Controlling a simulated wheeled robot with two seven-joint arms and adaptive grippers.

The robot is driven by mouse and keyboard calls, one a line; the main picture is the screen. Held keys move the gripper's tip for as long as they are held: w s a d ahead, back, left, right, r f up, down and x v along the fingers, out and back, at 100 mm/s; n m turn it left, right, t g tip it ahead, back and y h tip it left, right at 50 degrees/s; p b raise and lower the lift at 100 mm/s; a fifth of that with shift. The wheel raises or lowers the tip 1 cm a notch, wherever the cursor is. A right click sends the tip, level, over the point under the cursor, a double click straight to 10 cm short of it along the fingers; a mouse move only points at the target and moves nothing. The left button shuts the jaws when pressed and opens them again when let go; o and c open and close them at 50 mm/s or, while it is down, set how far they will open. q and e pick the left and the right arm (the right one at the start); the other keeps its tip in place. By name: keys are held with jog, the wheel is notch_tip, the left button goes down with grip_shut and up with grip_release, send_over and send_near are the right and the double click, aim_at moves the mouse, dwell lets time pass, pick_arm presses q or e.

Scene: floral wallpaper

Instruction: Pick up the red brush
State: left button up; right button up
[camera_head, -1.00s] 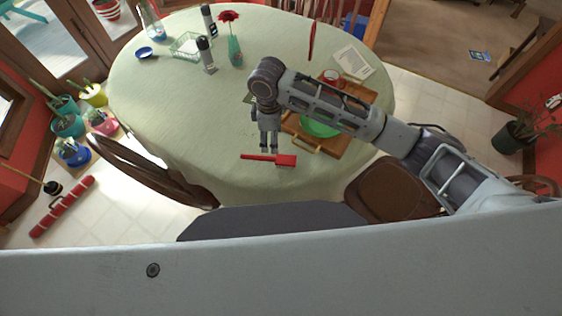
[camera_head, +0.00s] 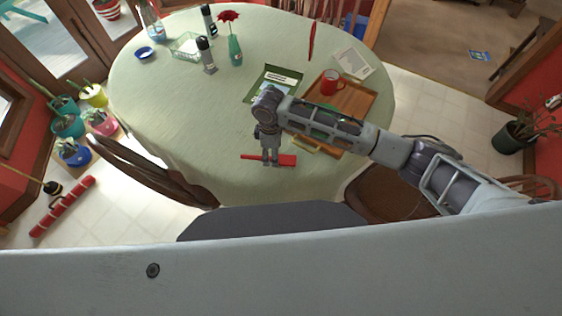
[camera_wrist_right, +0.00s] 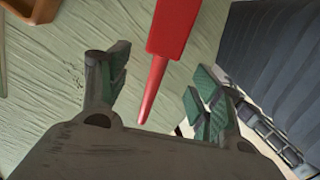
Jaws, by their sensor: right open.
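The red brush (camera_head: 284,160) lies on the light green tablecloth near the table's front edge. My right gripper (camera_head: 270,162) is above it, pointing down, and hides part of the brush in the head view. In the right wrist view the brush (camera_wrist_right: 166,50) reaches in from the top, its thin handle between the two fingers. The right gripper (camera_wrist_right: 155,95) is open, with its green-padded fingers apart on either side of the handle. I cannot tell the height between the fingertips and the brush. My left gripper is not in view.
A wooden tray (camera_head: 362,98) with a red mug (camera_head: 330,82) is right of the gripper, partly behind my arm. A green book (camera_head: 285,77) lies behind the gripper. A wooden chair (camera_head: 150,170) is at the front left. The table's left half is mostly clear.

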jog(key=shift+f, duration=0.1)
jog(key=shift+f, duration=2.5)
jog(key=c, duration=1.2)
jog(key=shift+a+r, duration=0.1)
jog(key=shift+r, duration=4.95)
